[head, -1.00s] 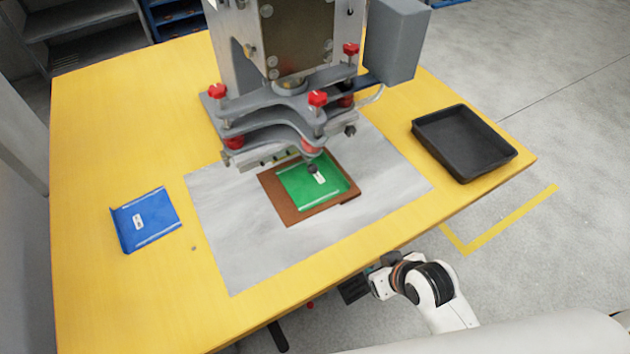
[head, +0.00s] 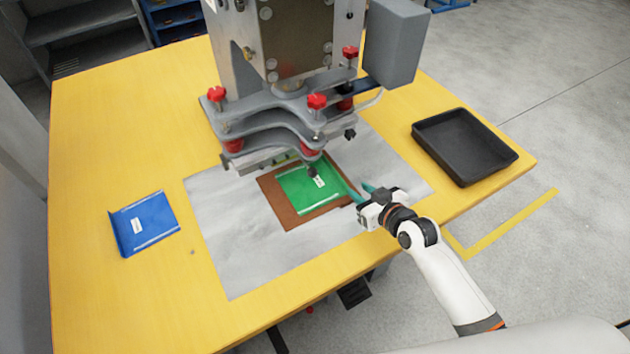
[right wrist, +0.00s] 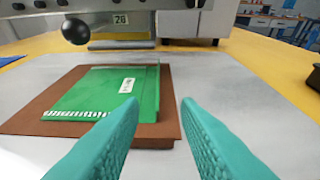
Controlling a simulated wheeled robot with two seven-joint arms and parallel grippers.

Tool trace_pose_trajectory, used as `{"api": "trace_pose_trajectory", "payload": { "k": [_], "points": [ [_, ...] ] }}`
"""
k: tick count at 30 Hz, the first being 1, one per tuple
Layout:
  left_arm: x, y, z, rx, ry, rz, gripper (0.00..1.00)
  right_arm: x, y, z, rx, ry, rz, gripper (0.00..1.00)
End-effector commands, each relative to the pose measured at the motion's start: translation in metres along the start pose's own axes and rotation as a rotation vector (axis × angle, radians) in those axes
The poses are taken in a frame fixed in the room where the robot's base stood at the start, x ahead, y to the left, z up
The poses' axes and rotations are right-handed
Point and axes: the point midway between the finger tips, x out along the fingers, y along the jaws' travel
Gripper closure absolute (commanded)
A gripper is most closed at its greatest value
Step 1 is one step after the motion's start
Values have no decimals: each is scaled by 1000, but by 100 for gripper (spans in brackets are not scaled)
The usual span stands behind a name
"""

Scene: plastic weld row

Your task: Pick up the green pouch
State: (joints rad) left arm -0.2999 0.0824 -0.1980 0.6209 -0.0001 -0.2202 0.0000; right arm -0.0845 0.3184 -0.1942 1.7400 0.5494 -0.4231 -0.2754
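The green pouch (head: 308,186) lies flat on a brown board (head: 292,216) under the press head, with a small white label on it. It also shows in the right wrist view (right wrist: 100,98), left of centre. My right gripper (head: 355,192) is at the right edge of the board, its teal fingers pointing toward the pouch. In the right wrist view the two fingers (right wrist: 158,108) are apart with nothing between them. My left gripper is not in view.
A grey press (head: 285,120) with red knobs stands over the far side of the board. A blue pouch (head: 146,222) lies at the left of the yellow table (head: 120,120). A black tray (head: 431,151) sits at the right. The grey mat (head: 245,265) in front is clear.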

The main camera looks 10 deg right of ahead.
Motion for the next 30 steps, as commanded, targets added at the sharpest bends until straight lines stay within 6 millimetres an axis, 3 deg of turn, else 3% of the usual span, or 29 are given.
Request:
{"api": "trace_pose_trajectory", "payload": {
  "k": [8,16,26,30],
  "points": [
    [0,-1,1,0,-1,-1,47,25,1,0,0,1,0,70],
    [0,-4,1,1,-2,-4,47,63,3,-2,-1,1,0,70],
    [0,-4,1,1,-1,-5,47,70,3,-2,-2,2,0,70],
    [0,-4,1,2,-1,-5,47,70,3,-2,-2,3,0,93]
  ]
}}
